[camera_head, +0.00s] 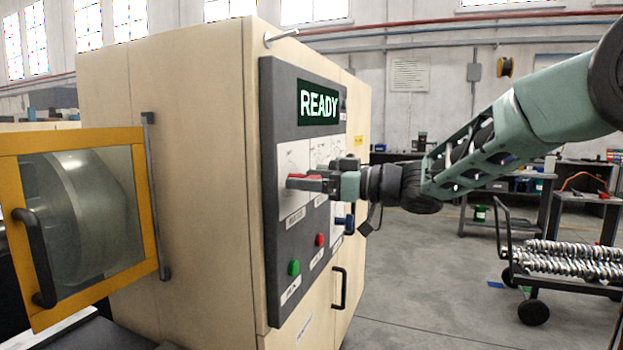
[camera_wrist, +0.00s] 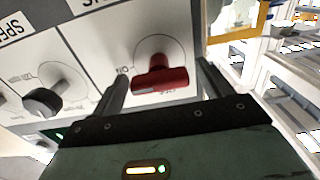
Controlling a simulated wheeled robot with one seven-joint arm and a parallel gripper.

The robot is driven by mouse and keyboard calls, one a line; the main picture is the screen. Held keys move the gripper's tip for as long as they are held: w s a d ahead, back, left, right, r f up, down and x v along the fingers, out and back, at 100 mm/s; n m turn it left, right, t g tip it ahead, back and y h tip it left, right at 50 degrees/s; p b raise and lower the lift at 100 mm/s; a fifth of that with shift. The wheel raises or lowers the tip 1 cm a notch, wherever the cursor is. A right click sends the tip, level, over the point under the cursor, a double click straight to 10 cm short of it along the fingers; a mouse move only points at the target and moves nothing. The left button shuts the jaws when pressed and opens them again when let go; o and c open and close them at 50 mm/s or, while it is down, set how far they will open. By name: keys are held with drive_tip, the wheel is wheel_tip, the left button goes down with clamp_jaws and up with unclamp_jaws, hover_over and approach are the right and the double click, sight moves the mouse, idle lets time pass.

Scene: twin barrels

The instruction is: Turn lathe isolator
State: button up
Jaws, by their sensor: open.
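The isolator is a red handle (camera_wrist: 160,81) on a round pale plate on the lathe's control panel. In the wrist view its bar lies nearly level across the picture, with an "ON" mark to its left. My gripper (camera_wrist: 163,84) is open, with one finger off each end of the bar and a visible gap on both sides. In the head view my gripper (camera_head: 308,184) reaches the panel from the right, and a bit of red handle (camera_head: 300,177) shows at its tips. The gripper hides most of the isolator there.
The dark panel (camera_head: 270,240) carries a READY display (camera_head: 318,103), a green button (camera_head: 294,267), a red button (camera_head: 320,240) and a blue handle (camera_head: 345,221). A black knob (camera_wrist: 42,102) is left of the isolator. The yellow-framed door (camera_head: 150,210) stands at left.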

drive_tip(key=c, duration=1)
drive_tip(key=n+b, duration=0.2)
drive_tip(key=n, duration=0.1)
drive_tip(key=n+b, duration=0.1)
drive_tip(key=shift+f+n+b, duration=0.25)
drive_tip(key=shift+n+b, duration=0.05)
drive_tip(key=shift+n, duration=0.1)
drive_tip(key=n+b, duration=0.3)
drive_tip(key=n, duration=0.1)
drive_tip(key=shift+s+n, duration=0.15)
drive_tip(key=shift+n, duration=0.15)
drive_tip(key=n+b, duration=0.4)
drive_tip(key=n, duration=0.1)
drive_tip(key=shift+f+b, duration=0.15)
drive_tip(key=shift+b, duration=0.25)
drive_tip(key=shift+n+b, duration=1.2)
drive_tip(key=shift+n, duration=0.6)
